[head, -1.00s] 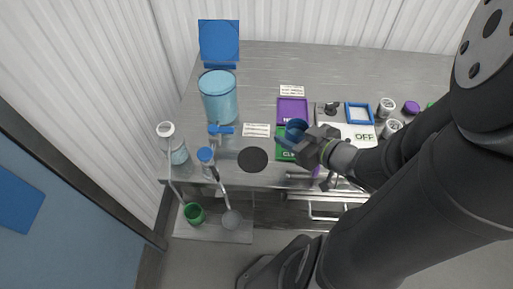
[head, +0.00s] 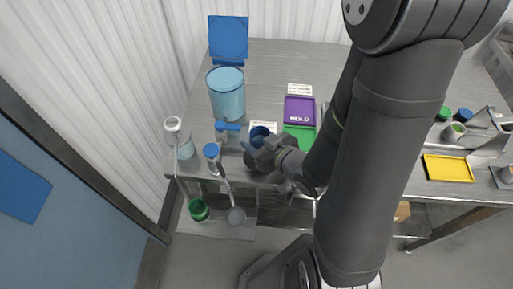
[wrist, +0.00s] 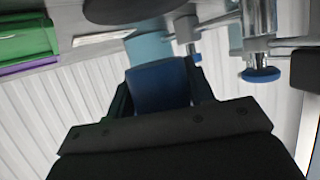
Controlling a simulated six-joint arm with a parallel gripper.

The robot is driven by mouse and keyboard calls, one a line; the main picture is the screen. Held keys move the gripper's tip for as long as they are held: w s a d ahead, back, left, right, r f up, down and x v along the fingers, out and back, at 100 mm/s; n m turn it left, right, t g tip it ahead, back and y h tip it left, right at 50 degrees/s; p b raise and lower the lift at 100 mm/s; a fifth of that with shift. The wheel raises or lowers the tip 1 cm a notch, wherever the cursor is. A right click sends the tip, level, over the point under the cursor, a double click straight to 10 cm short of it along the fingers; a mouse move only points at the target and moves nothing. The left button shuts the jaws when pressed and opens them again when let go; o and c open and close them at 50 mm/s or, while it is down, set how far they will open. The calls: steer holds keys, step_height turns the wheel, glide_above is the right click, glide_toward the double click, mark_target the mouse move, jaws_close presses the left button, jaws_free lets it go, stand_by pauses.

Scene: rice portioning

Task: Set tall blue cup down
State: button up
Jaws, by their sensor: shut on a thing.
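The tall blue cup (head: 260,132) is held in my gripper (head: 262,147), in front of the light blue drum. In the wrist view the cup (wrist: 158,88) fills the space between my two fingers (wrist: 160,95). My gripper is shut on it. In the head view the gripper covers the cup's lower part, so I cannot tell whether its base touches the table. The dark round pad (wrist: 120,9) shows at the top of the wrist view. In the head view my gripper hides most of it.
The light blue drum (head: 227,97) with its tap (head: 227,127) stands just behind the cup. Blue-capped dispensers (head: 211,150) stand to the left. The purple tray (head: 299,110) and green tray (head: 301,134) lie to the right.

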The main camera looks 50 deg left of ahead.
steer(key=shift+s+a+f, duration=0.1)
steer(key=shift+s+f, duration=0.05)
steer(key=shift+f, duration=2)
steer(key=shift+f, duration=0.15)
steer(key=o, duration=1)
steer(key=shift+o, duration=0.2)
steer(key=shift+d+r, duration=0.2)
steer(key=shift+r, duration=0.05)
steer(key=shift+v, duration=1.8)
